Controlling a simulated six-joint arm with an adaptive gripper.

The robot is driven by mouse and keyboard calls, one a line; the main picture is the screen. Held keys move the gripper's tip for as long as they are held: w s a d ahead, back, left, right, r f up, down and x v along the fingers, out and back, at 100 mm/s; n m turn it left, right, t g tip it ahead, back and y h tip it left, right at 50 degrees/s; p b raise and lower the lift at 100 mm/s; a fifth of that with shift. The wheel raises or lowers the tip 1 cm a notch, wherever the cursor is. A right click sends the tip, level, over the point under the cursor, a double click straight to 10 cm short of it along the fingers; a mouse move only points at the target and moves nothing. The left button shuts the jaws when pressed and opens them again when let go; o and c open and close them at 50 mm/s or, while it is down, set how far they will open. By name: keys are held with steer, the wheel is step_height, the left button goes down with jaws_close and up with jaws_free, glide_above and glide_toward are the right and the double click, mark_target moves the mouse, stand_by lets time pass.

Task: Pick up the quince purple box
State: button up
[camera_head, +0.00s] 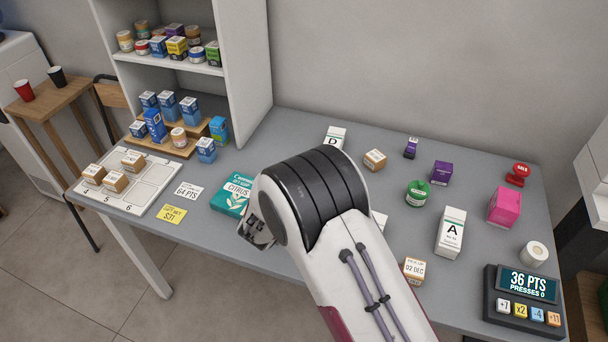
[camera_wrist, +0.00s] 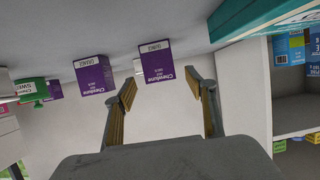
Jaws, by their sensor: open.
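Several purple boxes show in the wrist view, which is upside down. One purple box (camera_wrist: 156,62) is straight ahead between my fingertips, a little beyond them; a second purple box (camera_wrist: 94,76) is to its left. In the head view, a purple box (camera_head: 441,172) and a smaller purple one (camera_head: 410,148) stand on the counter right of my arm. My gripper (camera_wrist: 163,87) is open and empty; in the head view my arm mostly hides it.
A green jar (camera_head: 417,193), a pink box (camera_head: 504,207) and a white "A" carton (camera_head: 451,232) stand to the right. A white shelf unit (camera_head: 243,55) rises at the back left.

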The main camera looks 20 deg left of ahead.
stand_by(0.3)
steer(key=shift+x, duration=2.6)
steer(key=shift+f, duration=0.1)
steer(key=c, duration=1.1)
